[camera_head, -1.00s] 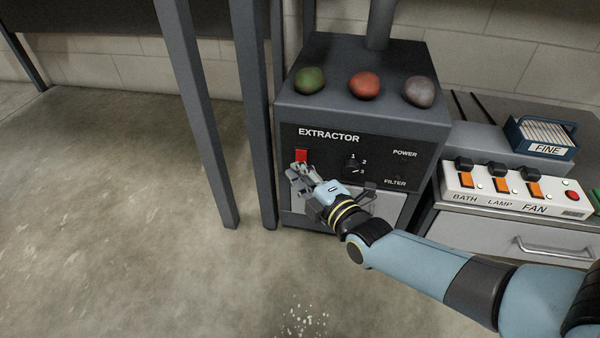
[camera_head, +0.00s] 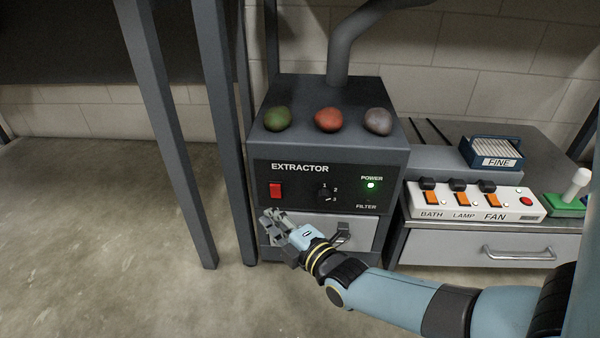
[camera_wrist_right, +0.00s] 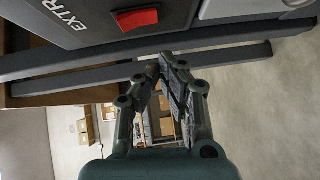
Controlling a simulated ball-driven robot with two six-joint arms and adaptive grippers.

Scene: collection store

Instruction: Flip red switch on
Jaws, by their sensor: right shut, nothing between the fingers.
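The red switch (camera_head: 275,190) is on the left of the black front panel of the extractor (camera_head: 300,168). The green lamp (camera_head: 371,185) under the word POWER is lit. My right gripper (camera_head: 266,217) is shut and empty, a little below the switch and apart from it. In the right wrist view the red switch (camera_wrist_right: 136,19) shows near the top, beyond the shut fingers (camera_wrist_right: 166,62). My left gripper is in neither view.
A green (camera_head: 277,119), a red (camera_head: 328,119) and a grey stone (camera_head: 378,121) lie on top of the extractor. Grey posts (camera_head: 222,130) stand close on its left. A white switch box (camera_head: 475,201) and a blue box marked FINE (camera_head: 491,152) are at the right.

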